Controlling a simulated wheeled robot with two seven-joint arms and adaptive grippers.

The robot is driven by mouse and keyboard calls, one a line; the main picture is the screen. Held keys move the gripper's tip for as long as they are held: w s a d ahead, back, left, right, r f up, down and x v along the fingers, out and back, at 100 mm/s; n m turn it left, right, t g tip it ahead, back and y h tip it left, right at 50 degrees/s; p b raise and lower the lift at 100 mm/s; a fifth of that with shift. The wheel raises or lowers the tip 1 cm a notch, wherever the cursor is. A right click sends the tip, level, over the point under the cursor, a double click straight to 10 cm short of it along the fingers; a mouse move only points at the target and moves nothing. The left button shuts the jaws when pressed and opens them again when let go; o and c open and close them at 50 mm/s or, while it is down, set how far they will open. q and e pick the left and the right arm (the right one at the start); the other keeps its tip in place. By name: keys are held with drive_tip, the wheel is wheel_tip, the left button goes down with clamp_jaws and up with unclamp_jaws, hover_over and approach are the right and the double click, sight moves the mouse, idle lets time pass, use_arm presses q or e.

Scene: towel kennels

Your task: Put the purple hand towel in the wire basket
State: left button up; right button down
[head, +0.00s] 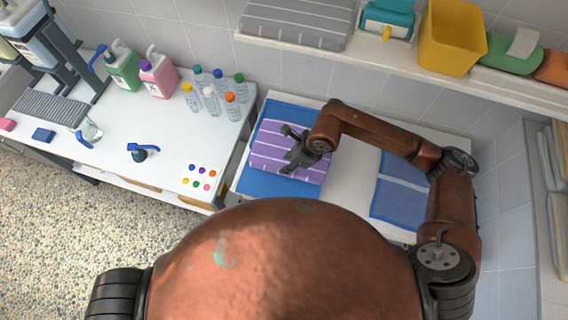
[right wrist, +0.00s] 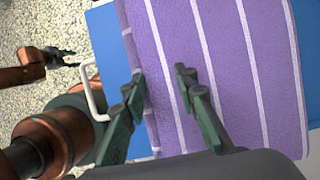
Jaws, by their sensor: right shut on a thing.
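The purple hand towel (head: 262,147), with white stripes, lies folded on a blue surface (head: 282,106) on the white table. It fills much of the right wrist view (right wrist: 225,60). My right gripper (head: 289,151) is over the towel and shut on it; in the right wrist view its fingers (right wrist: 158,84) are at a folded edge of the cloth. My left gripper (right wrist: 66,57) shows small in the right wrist view, empty, with its fingers apart. I cannot make out a wire basket for certain; a white wire handle (right wrist: 92,90) shows beside the blue surface.
A blue divided piece (head: 402,185) lies right of the towel. The left counter holds bottles (head: 212,98), jugs (head: 158,74) and a blue-topped dispenser (head: 142,152). The shelf above carries a grey folded towel (head: 297,22) and a yellow bin (head: 450,38).

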sight(284, 161)
drive_tip(key=shift+w+a+f, duration=0.25)
drive_tip(key=shift+w+f, duration=0.1)
drive_tip(key=shift+f, duration=0.1)
drive_tip(key=shift+w+f, duration=0.25)
drive_tip(key=shift+w+a+f, duration=0.1)
drive_tip(key=shift+w+f, duration=0.05)
drive_tip(key=shift+f, duration=0.05)
drive_tip(key=shift+w+a+f, duration=0.1)
drive_tip(key=shift+w+f, duration=0.05)
drive_tip(key=shift+f, duration=0.15)
wheel_tip(284, 161, down, 2)
drive_tip(key=shift+f+p, duration=0.15)
drive_tip(key=shift+p, duration=0.15)
drive_tip(key=shift+f, duration=0.25)
drive_tip(key=c, duration=2)
unclamp_jaws()
drive_tip(key=o, duration=0.3)
use_arm(q)
drive_tip(key=shift+w+r, duration=0.35)
drive_tip(key=shift+w, duration=0.45)
use_arm(e)
drive_tip(key=shift+o, duration=0.8)
